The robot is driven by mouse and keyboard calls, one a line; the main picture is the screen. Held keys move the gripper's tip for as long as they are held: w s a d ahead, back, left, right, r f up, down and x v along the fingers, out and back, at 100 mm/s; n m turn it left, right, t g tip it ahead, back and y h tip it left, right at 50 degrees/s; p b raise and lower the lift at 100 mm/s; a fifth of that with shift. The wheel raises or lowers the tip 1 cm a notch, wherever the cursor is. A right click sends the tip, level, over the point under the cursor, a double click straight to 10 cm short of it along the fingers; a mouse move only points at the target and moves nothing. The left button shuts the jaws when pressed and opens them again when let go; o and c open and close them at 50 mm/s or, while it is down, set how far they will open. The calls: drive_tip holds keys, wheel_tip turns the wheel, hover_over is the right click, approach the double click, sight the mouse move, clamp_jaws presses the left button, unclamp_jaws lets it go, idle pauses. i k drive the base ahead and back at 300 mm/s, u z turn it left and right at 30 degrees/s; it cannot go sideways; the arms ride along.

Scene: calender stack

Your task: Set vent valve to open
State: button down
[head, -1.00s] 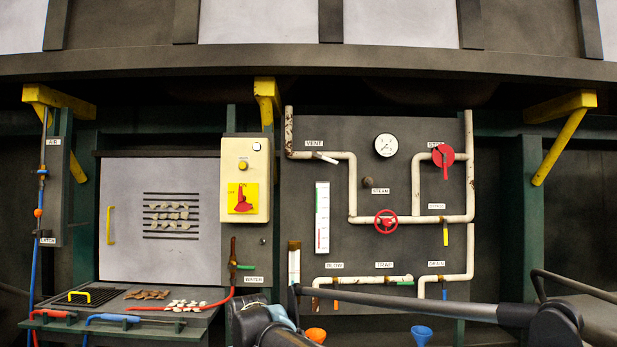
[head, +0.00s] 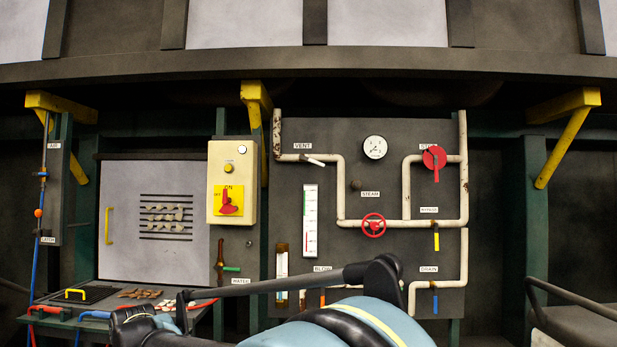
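The VENT label (head: 303,146) is at the upper left of the dark pipe panel. Just below it, the vent valve's white lever (head: 315,161) sits on the white pipe (head: 289,157). The lever points right and slightly down, nearly along the pipe, with a dark part at its left end. Nothing touches it. My arm (head: 350,315) crosses the bottom of the head view, well below the valve. I cannot make out gripper fingers in this view.
A red handwheel (head: 373,225), a gauge (head: 374,147) and a red stop valve (head: 434,158) share the panel. A cream switch box (head: 232,184) stands left of it. My arm hides the lower panel, including part of the lower pipes and labels.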

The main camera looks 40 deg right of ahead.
sight(307, 159)
drive_tip(key=k, duration=1.35)
drive_tip(key=z, duration=0.5)
drive_tip(key=i, duration=0.85)
